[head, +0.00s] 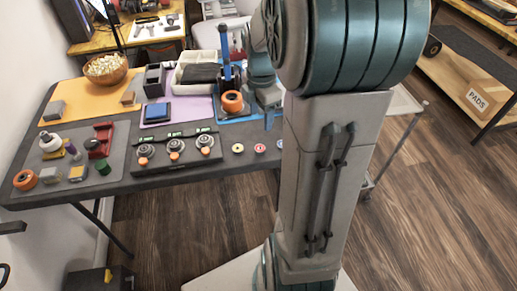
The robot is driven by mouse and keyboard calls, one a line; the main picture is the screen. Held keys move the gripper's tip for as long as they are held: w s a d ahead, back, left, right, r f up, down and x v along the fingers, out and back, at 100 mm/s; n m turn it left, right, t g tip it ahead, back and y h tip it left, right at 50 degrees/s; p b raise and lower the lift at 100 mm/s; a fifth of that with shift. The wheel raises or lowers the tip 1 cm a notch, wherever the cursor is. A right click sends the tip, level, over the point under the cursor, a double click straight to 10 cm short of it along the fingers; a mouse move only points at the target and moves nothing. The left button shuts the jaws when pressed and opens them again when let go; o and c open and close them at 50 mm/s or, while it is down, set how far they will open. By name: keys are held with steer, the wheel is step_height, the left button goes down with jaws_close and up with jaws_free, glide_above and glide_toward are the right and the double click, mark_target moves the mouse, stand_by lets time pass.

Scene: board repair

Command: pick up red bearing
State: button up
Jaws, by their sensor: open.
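A small round red bearing (260,148) with a pale centre lies near the front edge of the dark table, right of the black rack. My gripper (267,116) is above the table's right part, behind the red bearing and apart from it. It is open, with nothing seen between its fingers. My own arm hides part of the view to its right.
A similar yellowish bearing (238,148) lies just left of the red one. The black rack (175,150) holds wheels in a row. An orange wheel (232,102) stands close to my gripper. A grey mat (125,165) with several parts lies at left.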

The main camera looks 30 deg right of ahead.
mark_target(261, 147)
step_height(261, 147, down, 12)
steer(key=shift+f+b, duration=0.15)
steer(key=shift+b, duration=0.7)
steer(key=c, duration=1)
